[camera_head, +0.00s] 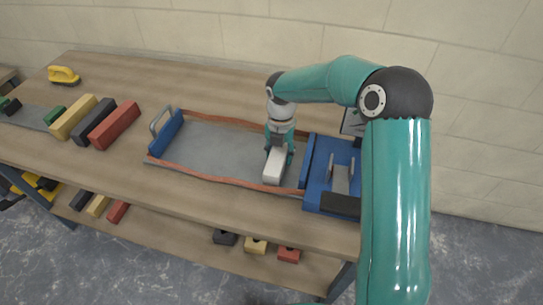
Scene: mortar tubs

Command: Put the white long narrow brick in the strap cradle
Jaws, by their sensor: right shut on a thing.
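The white long narrow brick (274,166) is in my right gripper (279,151), which is shut on it from above. The brick is over the right part of the strap cradle, a grey bed with orange straps along its long sides (215,174) and blue end pieces (168,135). I cannot tell whether the brick touches the grey bed or hangs just above it. My right arm comes in from the right and hides part of the right end. My left gripper is not in view.
Yellow (73,117), black (94,121) and red (115,125) long bricks lie on the bench at the left. A yellow-handled tool (63,75) lies behind them. A blue unit with a grey lever (341,179) stands right of the bed. Several smaller blocks are on the lower shelf.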

